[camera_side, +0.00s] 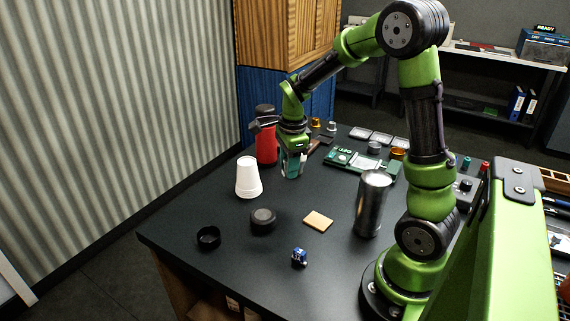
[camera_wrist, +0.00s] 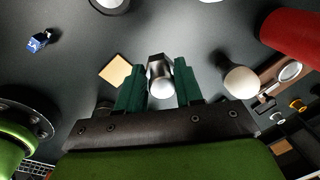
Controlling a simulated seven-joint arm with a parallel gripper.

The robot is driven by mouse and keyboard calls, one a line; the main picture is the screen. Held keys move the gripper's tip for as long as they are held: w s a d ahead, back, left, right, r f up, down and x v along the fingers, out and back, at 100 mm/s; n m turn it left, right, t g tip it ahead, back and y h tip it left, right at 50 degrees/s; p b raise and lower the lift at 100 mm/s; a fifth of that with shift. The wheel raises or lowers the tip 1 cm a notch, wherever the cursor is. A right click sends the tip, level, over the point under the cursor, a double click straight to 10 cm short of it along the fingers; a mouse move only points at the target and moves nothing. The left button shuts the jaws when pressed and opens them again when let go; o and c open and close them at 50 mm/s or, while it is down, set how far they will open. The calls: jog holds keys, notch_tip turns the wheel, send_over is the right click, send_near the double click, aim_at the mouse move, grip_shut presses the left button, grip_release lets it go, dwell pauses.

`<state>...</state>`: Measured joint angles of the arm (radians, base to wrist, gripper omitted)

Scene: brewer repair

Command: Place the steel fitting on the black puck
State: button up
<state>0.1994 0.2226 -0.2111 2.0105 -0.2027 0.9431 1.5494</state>
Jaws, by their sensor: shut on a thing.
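The steel fitting (camera_wrist: 160,72) shows in the wrist view as a shiny metal piece with a darker far end and a bright rounded near end. My gripper (camera_wrist: 160,85) is shut on it, with one green finger on each side. In the side view my gripper (camera_side: 292,166) is over the far part of the table, beside the red bottle; the fitting is hard to make out there. The black puck (camera_side: 263,220) sits on the table nearer the side camera, below and left of my gripper in the picture. It is partly cut off at the wrist view's top edge (camera_wrist: 110,4).
White stacked cups (camera_side: 248,178) and a red bottle (camera_side: 267,142) stand left of my gripper. A tall steel cylinder (camera_side: 372,205) stands right of a tan square (camera_side: 318,221). A black ring (camera_side: 208,238) and a small blue object (camera_side: 299,257) lie near the front. Table around the puck is clear.

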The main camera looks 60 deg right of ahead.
aim_at(263, 214)
jog(key=w+a+n, duration=0.2)
jog(key=a+n, duration=0.2)
jog(key=a, duration=0.6)
jog(key=f, duration=0.7)
jog(key=shift+d+f, duration=0.1)
jog(key=shift+d, duration=0.1)
jog(key=o, duration=1.1)
jog(key=shift+f, duration=0.15)
jog(key=shift+c, duration=0.2)
